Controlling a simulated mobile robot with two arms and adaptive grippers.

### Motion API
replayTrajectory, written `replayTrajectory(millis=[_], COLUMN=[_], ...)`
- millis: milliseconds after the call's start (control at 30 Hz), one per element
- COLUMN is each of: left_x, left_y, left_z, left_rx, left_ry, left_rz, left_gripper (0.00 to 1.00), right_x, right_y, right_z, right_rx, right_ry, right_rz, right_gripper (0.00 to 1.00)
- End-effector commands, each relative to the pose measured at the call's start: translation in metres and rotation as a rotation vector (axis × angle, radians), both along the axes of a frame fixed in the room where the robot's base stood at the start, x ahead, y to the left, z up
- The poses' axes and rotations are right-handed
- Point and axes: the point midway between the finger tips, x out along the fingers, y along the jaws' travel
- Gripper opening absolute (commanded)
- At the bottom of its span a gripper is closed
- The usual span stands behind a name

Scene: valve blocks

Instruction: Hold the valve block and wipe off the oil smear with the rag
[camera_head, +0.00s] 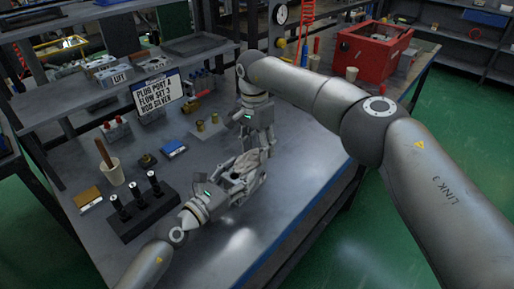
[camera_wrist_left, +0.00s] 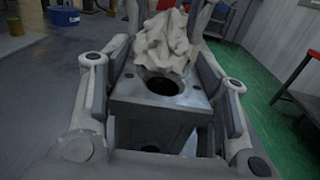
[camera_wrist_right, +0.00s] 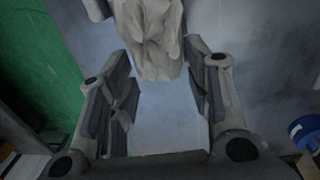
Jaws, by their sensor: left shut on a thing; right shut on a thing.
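The valve block (camera_wrist_left: 185,105) is a grey metal block with a round dark bore in its top face, in the left wrist view. My left gripper (camera_head: 230,188) is shut on it, with a finger on each side, low over the bench. The pale crumpled rag (camera_wrist_left: 163,45) is at the far edge of the block's top, beyond the bore; it also shows in the head view (camera_head: 243,176). My right gripper (camera_head: 257,150) comes from above and is shut on the rag, which hangs between its fingertips in the right wrist view (camera_wrist_right: 150,40). I cannot make out an oil smear.
A red box (camera_head: 372,50) is at the far right. Bench right of the grippers is clear.

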Motion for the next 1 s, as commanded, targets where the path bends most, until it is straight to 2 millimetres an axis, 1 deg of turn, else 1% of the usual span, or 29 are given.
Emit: replayTrajectory(millis=[100,333,800,1000], left_x=[0.0,0.0,0.0,0.0], left_y=[0.0,0.001,0.001,0.001], left_z=[0.001,0.001,0.001,0.001], left_rx=[-0.001,-0.001,-0.001,-0.001], left_ry=[-0.002,-0.002,-0.002,-0.002], left_rz=[0.001,0.002,0.003,0.003], left_gripper=[0.0,0.0,0.0,0.0], right_x=[0.006,0.01,-0.007,-0.006], right_y=[-0.006,-0.01,0.005,0.004], right_z=[-0.001,0.001,0.0,0.0], right_rx=[-0.002,-0.001,-0.001,-0.001], right_ry=[-0.001,-0.001,-0.002,-0.002], right_rz=[-0.004,-0.001,0.0,-0.003], right_gripper=[0.27,0.27,0.27,0.27])
